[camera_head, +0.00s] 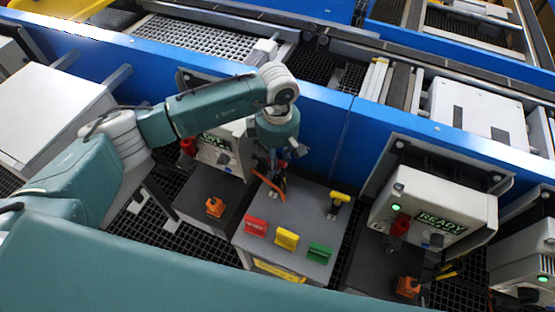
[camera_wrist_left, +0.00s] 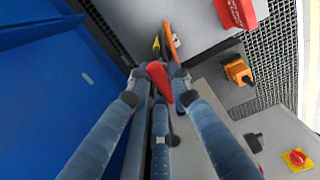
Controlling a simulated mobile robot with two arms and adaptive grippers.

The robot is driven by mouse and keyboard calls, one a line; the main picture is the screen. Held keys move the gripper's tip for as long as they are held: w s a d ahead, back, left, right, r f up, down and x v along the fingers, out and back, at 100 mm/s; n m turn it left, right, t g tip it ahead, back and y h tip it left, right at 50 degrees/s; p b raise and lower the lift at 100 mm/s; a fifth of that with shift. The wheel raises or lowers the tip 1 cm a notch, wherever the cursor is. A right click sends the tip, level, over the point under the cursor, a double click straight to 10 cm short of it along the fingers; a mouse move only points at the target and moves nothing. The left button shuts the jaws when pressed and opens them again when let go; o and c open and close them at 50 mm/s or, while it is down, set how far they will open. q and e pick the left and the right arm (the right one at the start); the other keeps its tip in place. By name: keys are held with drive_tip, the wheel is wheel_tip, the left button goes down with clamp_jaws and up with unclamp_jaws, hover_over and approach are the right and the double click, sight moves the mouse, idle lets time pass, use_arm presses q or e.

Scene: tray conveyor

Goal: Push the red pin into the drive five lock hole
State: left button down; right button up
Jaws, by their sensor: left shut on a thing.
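My left gripper (camera_head: 283,157) hangs over the far edge of the grey-topped cabinet (camera_head: 310,205), beside the left drive box (camera_head: 232,150). In the left wrist view its fingers (camera_wrist_left: 160,76) are shut on the red pin (camera_wrist_left: 161,84), a tapered red piece. In the head view the pin is too small and covered to make out clearly. The left drive box has a lit green display and is partly hidden behind my arm. The right drive box (camera_head: 455,195) shows READY and a green lamp. I cannot make out the lock hole or its drive number. My right gripper is not in view.
Red (camera_head: 256,226), yellow (camera_head: 286,239) and green (camera_head: 319,253) blocks and a yellow-handled item (camera_head: 340,197) sit on the cabinet. An orange-handled tool (camera_head: 270,186) lies near my gripper. An orange box (camera_head: 215,207) stands left. The blue conveyor wall (camera_head: 325,120) runs behind.

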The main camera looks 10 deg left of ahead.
use_arm(q)
drive_tip(key=shift+r+p, duration=0.8)
drive_tip(key=shift+r, duration=1.2)
